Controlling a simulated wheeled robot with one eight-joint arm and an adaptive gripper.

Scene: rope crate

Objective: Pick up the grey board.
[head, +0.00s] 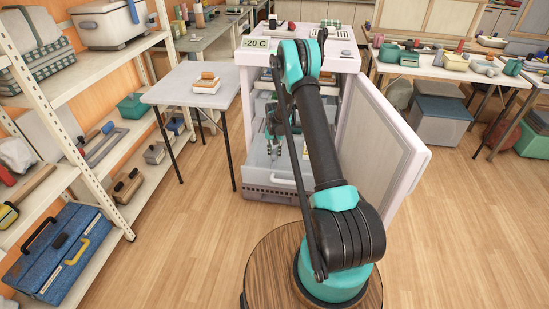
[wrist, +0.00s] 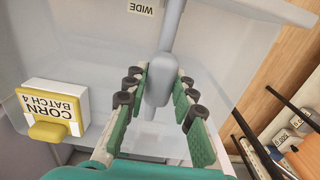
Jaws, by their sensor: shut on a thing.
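My gripper (wrist: 159,82) is shut on a smooth grey piece (wrist: 157,92) in the wrist view. This piece has a rounded near end and a narrower stem running away between the fingers. I cannot tell whether it is part of the grey board; no full board face shows clearly. In the head view my gripper (head: 276,146) is small, inside the open white freezer (head: 254,77), above a drawer front with a handle, and what it holds there is too small to make out.
A white box with a yellow lid, labelled corn batch 4 (wrist: 54,110), lies left of my fingers. The freezer door (head: 381,140) stands open at right.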

